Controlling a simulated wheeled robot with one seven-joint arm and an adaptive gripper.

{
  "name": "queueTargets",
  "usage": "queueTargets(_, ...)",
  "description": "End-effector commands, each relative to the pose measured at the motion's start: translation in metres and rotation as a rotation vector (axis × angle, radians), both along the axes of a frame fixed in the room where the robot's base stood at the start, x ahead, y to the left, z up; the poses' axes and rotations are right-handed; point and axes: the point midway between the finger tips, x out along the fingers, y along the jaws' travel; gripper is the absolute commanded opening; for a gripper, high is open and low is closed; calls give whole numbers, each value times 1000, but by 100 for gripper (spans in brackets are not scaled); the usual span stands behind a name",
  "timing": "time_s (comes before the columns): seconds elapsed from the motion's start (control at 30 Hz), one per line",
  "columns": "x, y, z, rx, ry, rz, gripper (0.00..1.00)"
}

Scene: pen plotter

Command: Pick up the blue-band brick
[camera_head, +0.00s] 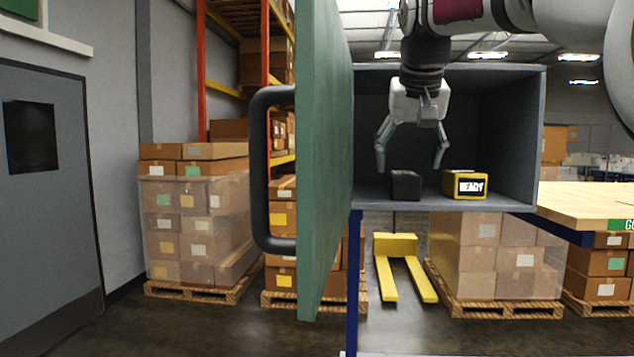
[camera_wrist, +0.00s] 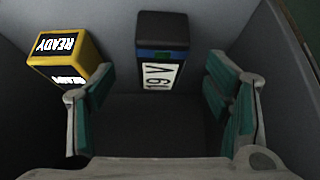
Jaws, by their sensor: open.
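A dark brick (camera_head: 405,185) stands on the floor of an open grey box. In the wrist view my gripper (camera_wrist: 162,100) is open and empty, and the brick lies beyond the gap between the fingertips.
A yellow brick (camera_head: 465,184) marked "READY" stands beside the dark one, close to a finger in the wrist view. Grey box walls (camera_head: 512,130) enclose the space. A green door (camera_head: 325,160) with a dark handle (camera_head: 262,170) stands open at left. A wooden tabletop (camera_head: 590,203) is at right.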

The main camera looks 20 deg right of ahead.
Motion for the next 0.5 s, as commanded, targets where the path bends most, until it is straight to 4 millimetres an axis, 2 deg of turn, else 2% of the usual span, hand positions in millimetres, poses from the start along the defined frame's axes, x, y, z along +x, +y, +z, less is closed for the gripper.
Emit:
queueTargets(0.13, 10, -5, -1, 1, 2, -1, 71)
queueTargets(0.33, 25, -11, -29, 1, 3, -1, 71)
queueTargets(0.5, 33, -14, -41, 0, 1, 0, 71)
